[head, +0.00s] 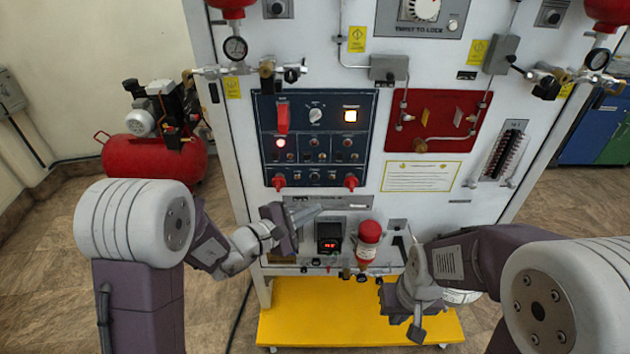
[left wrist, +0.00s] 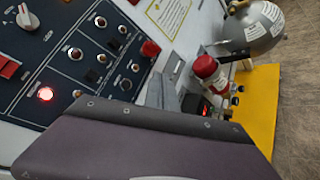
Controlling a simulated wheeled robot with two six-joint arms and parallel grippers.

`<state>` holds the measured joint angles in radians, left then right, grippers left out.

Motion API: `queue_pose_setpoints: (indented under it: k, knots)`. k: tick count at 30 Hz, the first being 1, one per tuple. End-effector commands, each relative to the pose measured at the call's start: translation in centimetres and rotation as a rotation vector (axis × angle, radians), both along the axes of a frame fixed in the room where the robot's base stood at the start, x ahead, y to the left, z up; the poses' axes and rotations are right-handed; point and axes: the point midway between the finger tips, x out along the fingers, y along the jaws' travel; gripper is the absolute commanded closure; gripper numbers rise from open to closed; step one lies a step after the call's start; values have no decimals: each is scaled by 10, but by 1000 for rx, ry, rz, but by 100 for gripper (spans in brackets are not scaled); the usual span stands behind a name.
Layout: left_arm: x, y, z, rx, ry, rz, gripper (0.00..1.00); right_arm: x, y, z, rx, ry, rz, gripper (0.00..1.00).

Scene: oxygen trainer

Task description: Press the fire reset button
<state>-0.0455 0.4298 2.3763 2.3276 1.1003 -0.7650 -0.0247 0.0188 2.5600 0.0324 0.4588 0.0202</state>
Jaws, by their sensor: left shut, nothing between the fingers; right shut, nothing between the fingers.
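The dark blue control panel (head: 326,160) is on the white trainer front. The labels are too small to read, so I cannot tell which is the fire reset button. The red glow also shows in the left wrist view (left wrist: 45,94). My left gripper (head: 308,211) is shut and empty, below the panel, its fingers pointing right; its fingers show in the left wrist view (left wrist: 160,92). My right gripper (head: 416,330) is shut and empty, low at the right.
A red-capped cylinder (head: 368,240) and a small box with a red display (head: 329,238) are just right of my left gripper. A red plate with piping (head: 437,120) is right of the panel. A yellow base (head: 340,315) juts out below. A red compressor (head: 150,150) stands left.

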Motion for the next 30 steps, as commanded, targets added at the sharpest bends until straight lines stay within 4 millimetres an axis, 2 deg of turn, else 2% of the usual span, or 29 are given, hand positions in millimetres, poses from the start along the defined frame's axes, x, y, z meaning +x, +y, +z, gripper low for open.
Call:
queue_pose_setpoints:
  k: [5,16,22,30]
  knots:
    - [9,0,2,0,0,0,100,0,0,6,0,0,0,100]
    - [62,0,3,0,1,0,100,0,0,32,0,0,0,100]
    - [82,0,-1,0,-1,-1,100,0,0,24,0,0,0,100]
    - [88,0,0,1,0,1,100,0,0,24,0,0,0,100]
